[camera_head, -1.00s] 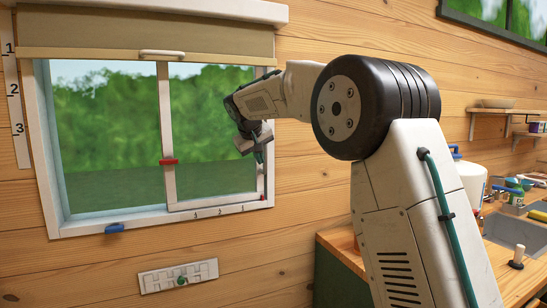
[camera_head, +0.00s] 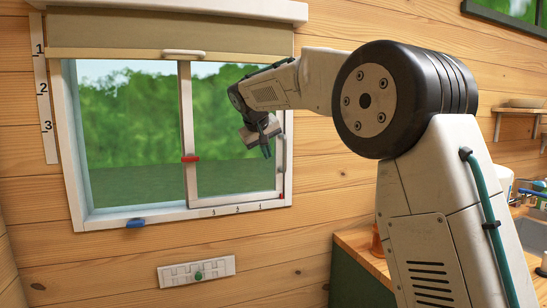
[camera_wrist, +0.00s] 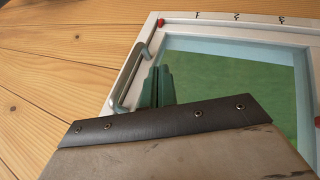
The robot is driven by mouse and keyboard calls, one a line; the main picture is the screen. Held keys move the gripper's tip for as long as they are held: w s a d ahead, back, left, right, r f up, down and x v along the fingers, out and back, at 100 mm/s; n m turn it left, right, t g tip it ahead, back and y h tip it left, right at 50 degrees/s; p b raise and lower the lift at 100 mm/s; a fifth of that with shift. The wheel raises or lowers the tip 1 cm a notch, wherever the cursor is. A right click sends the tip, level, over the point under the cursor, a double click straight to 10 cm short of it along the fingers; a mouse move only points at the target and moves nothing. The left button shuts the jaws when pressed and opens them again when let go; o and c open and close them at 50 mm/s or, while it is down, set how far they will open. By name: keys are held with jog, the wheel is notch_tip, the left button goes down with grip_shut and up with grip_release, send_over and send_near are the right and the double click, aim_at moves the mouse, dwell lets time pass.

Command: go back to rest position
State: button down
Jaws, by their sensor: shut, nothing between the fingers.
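My gripper (camera_head: 267,150) is shut and empty. In the head view it hangs in front of the right part of the window (camera_head: 187,140), with its fingers pointing down. In the wrist view its two green fingers (camera_wrist: 157,87) lie side by side, close to a pale vertical handle (camera_wrist: 130,78) on the window frame. I cannot tell whether they touch it. My wrist housing hides the lower part of that view.
A rolled blind (camera_head: 150,34) covers the window's top. A red slider (camera_head: 190,159) sits on the middle bar and a blue latch (camera_head: 136,223) on the sill. A switch plate (camera_head: 197,272) is below. A wooden counter (camera_head: 352,240) stands at right.

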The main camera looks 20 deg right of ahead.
jog(key=v, duration=0.7)
jog(key=s+a+f+g, duration=0.1)
jog(key=s+f+g, duration=0.1)
jog(key=s+f, duration=0.35)
jog(key=s+d+f+y, duration=0.1)
jog(key=s+f, duration=0.5)
jog(key=s, duration=0.8)
jog(key=s+d+f+g+y, duration=0.1)
jog(key=s+f, duration=0.4)
jog(key=s, duration=0.9)
jog(key=s+d+f+m+g+y, duration=0.1)
jog(key=s+f, duration=0.5)
jog(key=s, duration=0.8)
jog(key=shift+s+f+y, duration=0.35)
jog(key=shift+s+y, duration=0.05)
jog(key=shift+y, duration=0.5)
